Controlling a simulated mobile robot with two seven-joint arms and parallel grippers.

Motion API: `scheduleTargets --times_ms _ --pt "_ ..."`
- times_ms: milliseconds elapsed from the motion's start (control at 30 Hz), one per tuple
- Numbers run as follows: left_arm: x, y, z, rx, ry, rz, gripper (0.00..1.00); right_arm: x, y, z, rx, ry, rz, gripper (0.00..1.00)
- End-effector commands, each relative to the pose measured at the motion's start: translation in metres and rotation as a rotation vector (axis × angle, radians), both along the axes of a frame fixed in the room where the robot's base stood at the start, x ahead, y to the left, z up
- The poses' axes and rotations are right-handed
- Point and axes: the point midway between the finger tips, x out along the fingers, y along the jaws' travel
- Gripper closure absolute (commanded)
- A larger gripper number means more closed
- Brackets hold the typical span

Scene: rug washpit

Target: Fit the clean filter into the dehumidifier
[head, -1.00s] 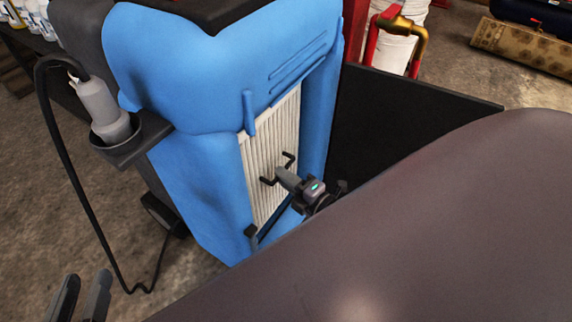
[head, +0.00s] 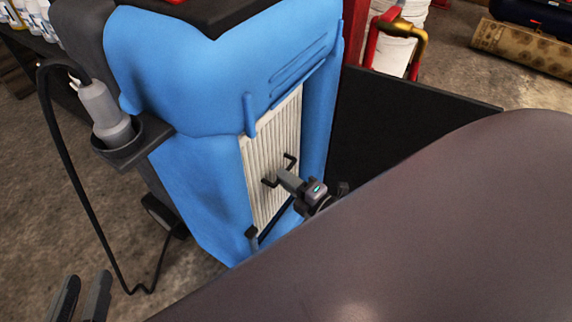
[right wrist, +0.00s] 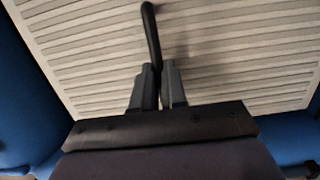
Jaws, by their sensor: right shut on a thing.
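The blue dehumidifier (head: 195,165) stands upright in the middle of the head view. The clean filter (head: 262,150), a pale pleated panel, stands in the opening in its front. In the right wrist view the filter's pleats (right wrist: 230,40) fill the upper part, with blue housing at both sides. My right gripper (head: 281,177) is shut on the filter's black handle (right wrist: 150,40). I cannot tell whether the filter is fully seated; a dark gap shows at its lower edge. My left gripper (head: 82,295) is at the bottom left, its fingers apart and empty, away from the dehumidifier.
A dark latch (head: 251,232) is at the opening's lower left and a blue tab (head: 249,114) at its upper left. A bottle (head: 104,115) sits in a side holder with a black hose. A black panel (head: 400,125) stands to the right. My own arm covers the lower right.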

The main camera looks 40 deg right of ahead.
Motion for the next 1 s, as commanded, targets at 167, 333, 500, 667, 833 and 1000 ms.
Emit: scheduleTargets --times_ms 167,333,500,667,833,1000 --pt "0.000 0.000 -0.001 0.000 0.000 0.000 0.62 0.000 0.000 -0.002 0.001 -0.004 0.000 1.00" --pt "0.000 0.000 -0.003 0.000 0.000 0.001 0.62 0.000 0.000 -0.007 0.001 -0.004 0.000 1.00" --pt "0.000 0.000 -0.004 0.000 0.000 0.001 0.62 0.000 0.000 -0.011 0.001 -0.004 0.000 1.00" --pt "0.000 0.000 -0.004 0.000 0.000 0.001 0.62 0.000 0.000 -0.012 0.001 -0.004 0.000 0.59" --pt "0.000 0.000 -0.004 0.000 -0.001 0.001 0.62 0.000 0.000 -0.013 0.000 -0.002 0.000 0.58" --pt "0.000 0.000 -0.002 -0.002 0.000 0.000 0.62 -0.003 -0.001 -0.013 -0.001 0.004 0.000 0.58"
